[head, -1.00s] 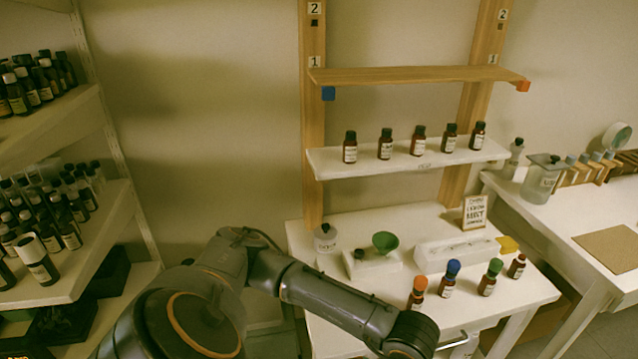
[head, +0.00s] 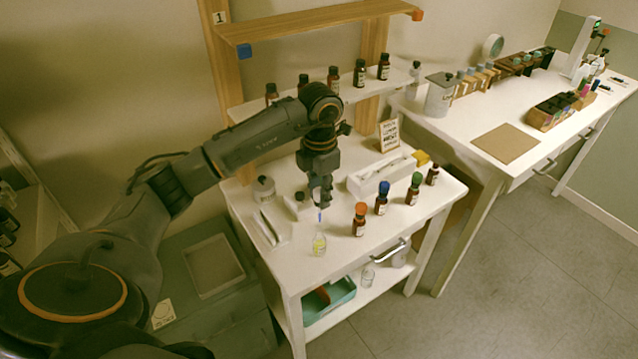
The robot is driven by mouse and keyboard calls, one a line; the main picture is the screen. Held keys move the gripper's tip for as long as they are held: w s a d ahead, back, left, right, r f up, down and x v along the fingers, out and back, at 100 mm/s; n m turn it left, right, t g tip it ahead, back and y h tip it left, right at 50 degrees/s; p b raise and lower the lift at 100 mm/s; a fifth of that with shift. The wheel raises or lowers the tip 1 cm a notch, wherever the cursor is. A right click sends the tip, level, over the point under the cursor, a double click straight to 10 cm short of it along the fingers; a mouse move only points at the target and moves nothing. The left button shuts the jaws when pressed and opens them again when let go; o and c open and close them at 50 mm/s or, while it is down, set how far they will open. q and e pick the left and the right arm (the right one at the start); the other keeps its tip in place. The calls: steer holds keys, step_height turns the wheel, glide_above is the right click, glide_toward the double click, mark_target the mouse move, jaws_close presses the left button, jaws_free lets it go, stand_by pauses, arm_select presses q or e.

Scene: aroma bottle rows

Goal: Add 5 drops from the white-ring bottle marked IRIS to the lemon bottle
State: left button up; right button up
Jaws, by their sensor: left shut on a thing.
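My left gripper (head: 320,194) points down over the small white table and is shut on a slim pale-blue thing (head: 320,216), like a dropper. A small clear bottle with yellow liquid (head: 319,244) stands upright on the table below it, likely the lemon bottle. A gap shows between the held thing and this bottle. Small brown bottles stand in a row to the right: orange-topped (head: 359,219), blue-topped (head: 382,198), green-topped (head: 413,188) and dark-capped (head: 433,175). No white ring or IRIS mark can be read on any bottle. My right gripper is not in view.
A white shelf (head: 400,83) behind carries several dark-capped bottles, partly hidden by my arm. A white holder (head: 362,185), a lidded jar (head: 264,188) and a sign (head: 389,136) stand on the table. A longer table (head: 470,125) is at the right.

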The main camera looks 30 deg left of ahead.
arm_select(q)
steer(key=shift+w+a+r+n, duration=0.2)
steer(key=shift+r+n, duration=0.1)
steer(key=shift+n, duration=0.3)
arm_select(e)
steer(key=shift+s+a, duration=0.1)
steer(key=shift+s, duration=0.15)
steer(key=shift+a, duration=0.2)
arm_select(q)
steer(key=shift+f+b, duration=0.75)
steer(key=shift+f, duration=0.15)
steer(key=shift+f+b, duration=0.75)
steer(key=shift+f, duration=0.25)
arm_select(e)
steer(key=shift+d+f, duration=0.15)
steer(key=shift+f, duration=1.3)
